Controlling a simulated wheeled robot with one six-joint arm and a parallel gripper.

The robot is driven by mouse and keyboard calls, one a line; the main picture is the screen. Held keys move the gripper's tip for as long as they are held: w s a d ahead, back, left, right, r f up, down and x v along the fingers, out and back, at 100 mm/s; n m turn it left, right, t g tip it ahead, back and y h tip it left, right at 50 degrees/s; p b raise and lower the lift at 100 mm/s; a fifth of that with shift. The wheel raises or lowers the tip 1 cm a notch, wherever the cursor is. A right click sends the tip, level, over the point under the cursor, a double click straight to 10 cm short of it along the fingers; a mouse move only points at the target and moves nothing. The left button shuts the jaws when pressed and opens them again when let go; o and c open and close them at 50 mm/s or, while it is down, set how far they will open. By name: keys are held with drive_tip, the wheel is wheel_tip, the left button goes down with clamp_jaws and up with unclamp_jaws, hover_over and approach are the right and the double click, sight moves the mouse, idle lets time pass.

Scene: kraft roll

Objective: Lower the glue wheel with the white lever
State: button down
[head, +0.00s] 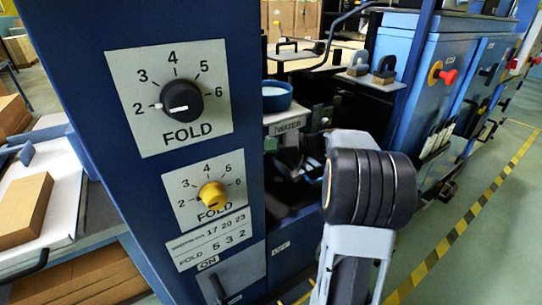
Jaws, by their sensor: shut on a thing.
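My gripper (308,150) is partly in view in the dark opening of the blue machine, just left of my black wrist joint. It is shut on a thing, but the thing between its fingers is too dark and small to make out. I cannot pick out the white lever or the glue wheel for sure. My own wrist and the blue front panel hide part of the opening.
The blue panel (120,110) carries a black FOLD knob (181,100), a yellow FOLD knob (213,195) and a black ON handle (219,290). A blue bowl (277,97) stands above the WATER label (287,125). Clear floor lies at right, with a striped line (470,215).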

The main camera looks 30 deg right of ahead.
drive_tip(key=c, duration=1.1)
unclamp_jaws()
drive_tip(key=p+v, duration=0.2)
drive_tip(key=v, duration=1.2)
drive_tip(key=shift+w+p, duration=0.1)
drive_tip(key=shift+p, duration=0.2)
drive_tip(key=shift+a, duration=0.1)
